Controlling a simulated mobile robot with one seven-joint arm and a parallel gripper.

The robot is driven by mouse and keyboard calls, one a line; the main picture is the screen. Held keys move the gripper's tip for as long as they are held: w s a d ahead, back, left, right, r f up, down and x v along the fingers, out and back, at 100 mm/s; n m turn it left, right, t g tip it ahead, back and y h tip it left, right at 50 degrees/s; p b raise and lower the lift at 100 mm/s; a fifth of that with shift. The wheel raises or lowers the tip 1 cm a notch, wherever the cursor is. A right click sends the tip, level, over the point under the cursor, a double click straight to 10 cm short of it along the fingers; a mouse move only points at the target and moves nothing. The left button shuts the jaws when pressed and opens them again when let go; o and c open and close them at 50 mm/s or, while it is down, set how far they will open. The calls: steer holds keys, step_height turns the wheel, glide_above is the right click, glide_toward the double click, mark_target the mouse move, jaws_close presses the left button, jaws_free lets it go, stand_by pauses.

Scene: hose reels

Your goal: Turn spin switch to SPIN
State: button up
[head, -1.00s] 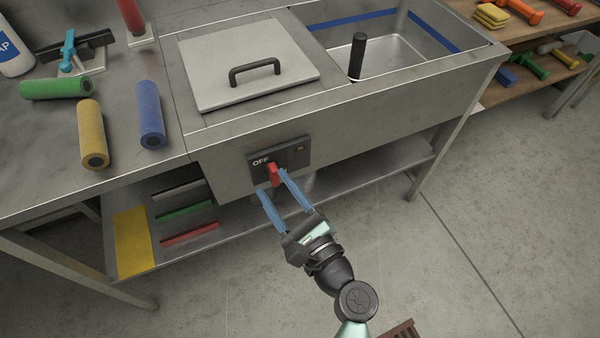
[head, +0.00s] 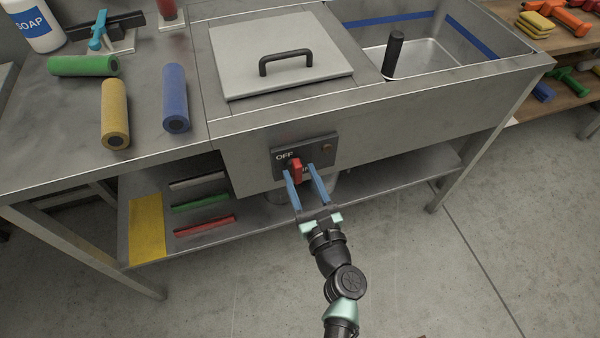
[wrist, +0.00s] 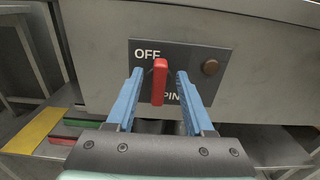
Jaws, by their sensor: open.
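The spin switch is a red lever (head: 297,170) on a dark panel (head: 320,150) on the front of the metal sink unit. In the wrist view the red lever (wrist: 159,82) stands roughly upright, its top beside the word OFF; the word SPIN is partly hidden below it at the right. My gripper (head: 303,175) is open in front of the panel. In the wrist view its blue fingers (wrist: 158,75) stand to the left and right of the lever, with a gap visible on each side.
A round brown button (wrist: 210,68) sits on the panel's right side. A grey lid with a black handle (head: 284,62) lies on the unit above. Green, yellow and blue rollers (head: 176,98) lie on the counter at left. A lower shelf (head: 385,178) runs beneath the panel.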

steer(key=shift+w+a, duration=0.25)
steer(key=shift+w, duration=0.4)
jaws_close()
